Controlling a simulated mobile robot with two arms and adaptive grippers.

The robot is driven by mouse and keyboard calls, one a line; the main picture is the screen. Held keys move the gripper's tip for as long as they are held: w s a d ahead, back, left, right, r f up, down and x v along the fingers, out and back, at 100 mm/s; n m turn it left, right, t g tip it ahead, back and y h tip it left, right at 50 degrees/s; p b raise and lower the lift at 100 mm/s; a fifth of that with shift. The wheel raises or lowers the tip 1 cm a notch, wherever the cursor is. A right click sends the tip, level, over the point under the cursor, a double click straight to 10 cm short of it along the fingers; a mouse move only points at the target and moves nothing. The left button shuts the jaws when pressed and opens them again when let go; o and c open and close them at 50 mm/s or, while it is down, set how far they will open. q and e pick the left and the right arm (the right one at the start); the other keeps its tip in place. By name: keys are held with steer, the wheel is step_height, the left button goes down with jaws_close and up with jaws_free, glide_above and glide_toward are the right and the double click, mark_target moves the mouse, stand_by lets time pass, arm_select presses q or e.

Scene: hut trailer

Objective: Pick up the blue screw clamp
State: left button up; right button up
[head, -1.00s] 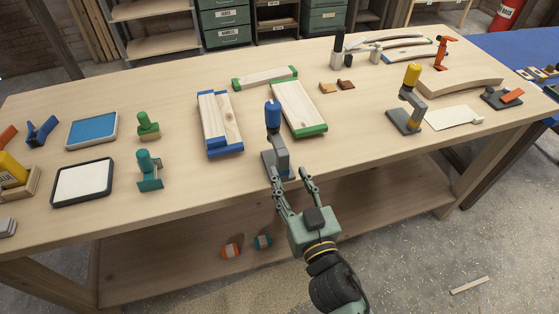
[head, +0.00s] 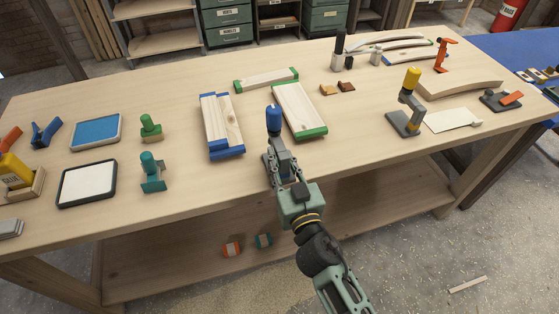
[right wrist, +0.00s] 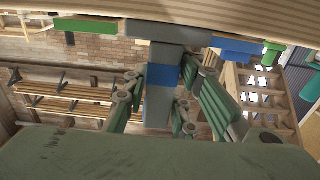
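The blue screw clamp (head: 274,121) stands upright near the front edge of the workbench, with a blue handle and a grey body. My right gripper (head: 281,166) is at the clamp's grey body, reaching in from the front. In the right wrist view, the clamp's grey and blue body (right wrist: 160,85) stands between the two open green-padded fingers (right wrist: 164,98). A gap shows on the right side; whether the left finger touches cannot be told. The clamp's lower part is partly hidden by the gripper in the head view. My left gripper is not in view.
Blue-ended boards (head: 221,125) and a green-ended board (head: 299,110) lie just behind the clamp. The bench front right of the clamp is clear.

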mark_target(285, 151)
jaws_close()
steer(key=shift+w+r, duration=0.1)
steer(key=shift+r, duration=0.05)
stand_by(0.4)
steer(key=shift+r, duration=0.55)
steer(key=r, duration=0.1)
steer(key=r+p, duration=0.1)
steer(key=r, duration=0.1)
steer(key=shift+d+r+p, duration=0.25)
steer(key=shift+d+p, duration=0.05)
steer(key=d+r+p, duration=0.4)
steer(key=d+r, duration=0.6)
steer(key=d, duration=0.1)
steer(key=shift+w+r, duration=0.2)
steer(key=shift+r, duration=0.05)
